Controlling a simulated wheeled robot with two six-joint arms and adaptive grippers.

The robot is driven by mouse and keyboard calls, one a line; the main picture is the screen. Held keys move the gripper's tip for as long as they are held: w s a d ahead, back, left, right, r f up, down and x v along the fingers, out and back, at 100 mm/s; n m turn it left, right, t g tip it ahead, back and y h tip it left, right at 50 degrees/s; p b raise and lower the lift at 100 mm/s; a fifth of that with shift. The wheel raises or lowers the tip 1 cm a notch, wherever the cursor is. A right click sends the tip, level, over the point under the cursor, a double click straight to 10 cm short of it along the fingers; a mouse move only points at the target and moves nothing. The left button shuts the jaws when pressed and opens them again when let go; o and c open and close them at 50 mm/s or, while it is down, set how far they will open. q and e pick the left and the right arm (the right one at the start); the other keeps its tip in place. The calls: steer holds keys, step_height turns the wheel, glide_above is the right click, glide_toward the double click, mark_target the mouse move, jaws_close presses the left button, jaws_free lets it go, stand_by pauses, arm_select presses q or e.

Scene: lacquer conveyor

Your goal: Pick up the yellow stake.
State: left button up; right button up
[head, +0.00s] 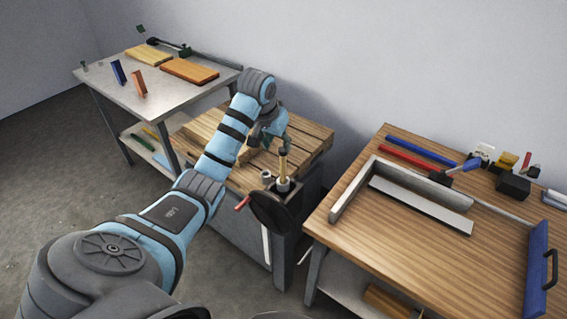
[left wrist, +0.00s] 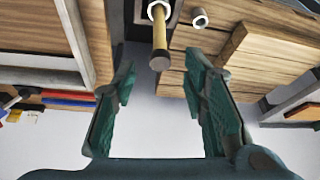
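The yellow stake (head: 283,166) stands upright in a metal collar (head: 283,185) at the front corner of the wooden-topped bench. My left gripper (head: 284,141) is just above the stake's top in the head view. In the left wrist view the stake (left wrist: 160,42) points toward the gap between the two teal fingers, its dark end just at the mouth of that gap. There the left gripper (left wrist: 160,82) is open and empty, with a wide gap. My right gripper is not in view.
A loose metal ring (head: 266,175) lies beside the collar. A black handwheel with a red handle (head: 243,203) is on the bench front. A wooden table (head: 410,235) with rails and tools stands right, a metal table (head: 140,97) with boards at the back left.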

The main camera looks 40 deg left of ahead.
mark_target(285, 160)
arm_select(q)
steer(key=x, duration=0.4)
steer(key=b+x, duration=0.1)
steer(key=x, duration=0.7)
steer(key=shift+w+a+f+b, duration=0.1)
steer(key=shift+w+f+b, duration=0.1)
steer(key=shift+w+b, duration=0.2)
steer(key=shift+r, duration=0.1)
jaws_close()
